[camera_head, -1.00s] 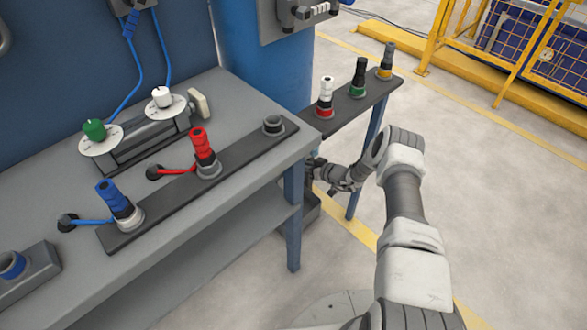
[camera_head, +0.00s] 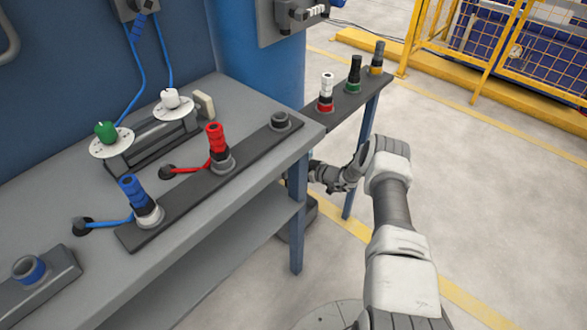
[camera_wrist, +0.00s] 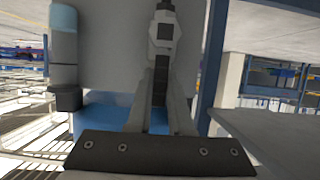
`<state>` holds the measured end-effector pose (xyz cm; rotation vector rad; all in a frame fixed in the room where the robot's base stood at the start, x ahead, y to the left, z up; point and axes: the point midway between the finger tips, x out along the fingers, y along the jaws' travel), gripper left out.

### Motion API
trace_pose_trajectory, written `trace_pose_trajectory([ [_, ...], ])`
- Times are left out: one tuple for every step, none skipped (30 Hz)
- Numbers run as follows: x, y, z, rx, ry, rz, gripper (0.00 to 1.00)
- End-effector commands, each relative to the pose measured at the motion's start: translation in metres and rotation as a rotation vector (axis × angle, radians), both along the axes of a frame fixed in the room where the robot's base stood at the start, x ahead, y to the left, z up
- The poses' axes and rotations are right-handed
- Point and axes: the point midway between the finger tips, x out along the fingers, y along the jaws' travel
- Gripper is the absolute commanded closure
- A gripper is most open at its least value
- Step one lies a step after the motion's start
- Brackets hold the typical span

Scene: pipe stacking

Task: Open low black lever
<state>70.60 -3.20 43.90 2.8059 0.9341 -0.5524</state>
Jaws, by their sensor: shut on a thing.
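In the wrist view, my gripper (camera_wrist: 160,75) has its two fingers drawn together on the low black lever (camera_wrist: 160,88), a narrow dark bar seen between them. A grey fitting with a dark square centre (camera_wrist: 164,31) sits just beyond the fingertips. In the head view, my gripper (camera_head: 322,174) is low, beside the right leg of the near table, below the table top. The lever itself cannot be made out in the head view, and the fingertips are partly hidden there.
The grey workbench (camera_head: 235,188) with its blue leg (camera_head: 297,235) stands close left of my gripper. A narrow side shelf (camera_head: 345,103) with several plugs is above and behind it. A blue column (camera_head: 255,60) stands at the back. The floor to the right is open up to a yellow fence (camera_head: 440,45).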

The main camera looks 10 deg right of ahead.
Motion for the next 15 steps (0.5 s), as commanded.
trace_pose_trajectory([
  [-0.0031, -0.0007, -0.0044, -0.005, 0.006, 0.003, 1.00],
  [-0.0030, -0.0008, -0.0044, -0.006, 0.005, 0.003, 1.00],
  [-0.0030, -0.0010, -0.0044, -0.007, 0.005, 0.003, 1.00],
  [-0.0030, -0.0010, -0.0044, -0.008, 0.004, 0.004, 1.00],
  [-0.0029, -0.0010, -0.0043, -0.008, 0.004, 0.004, 1.00],
  [-0.0029, -0.0010, -0.0043, -0.008, 0.004, 0.004, 1.00],
  [-0.0029, -0.0010, -0.0043, -0.008, 0.004, 0.004, 1.00],
  [-0.0030, -0.0009, -0.0043, -0.008, 0.004, 0.004, 1.00],
  [-0.0030, -0.0009, -0.0043, -0.008, 0.004, 0.005, 1.00],
  [-0.0031, -0.0009, -0.0044, -0.008, 0.004, 0.005, 1.00],
  [-0.0031, -0.0009, -0.0044, -0.008, 0.004, 0.005, 1.00],
  [-0.0030, -0.0008, -0.0044, -0.008, 0.004, 0.005, 1.00],
  [-0.0030, -0.0008, -0.0044, -0.008, 0.004, 0.005, 1.00],
  [-0.0031, -0.0007, -0.0044, -0.008, 0.004, 0.005, 0.80],
  [-0.0030, -0.0008, -0.0043, -0.008, 0.004, 0.005, 0.72],
])
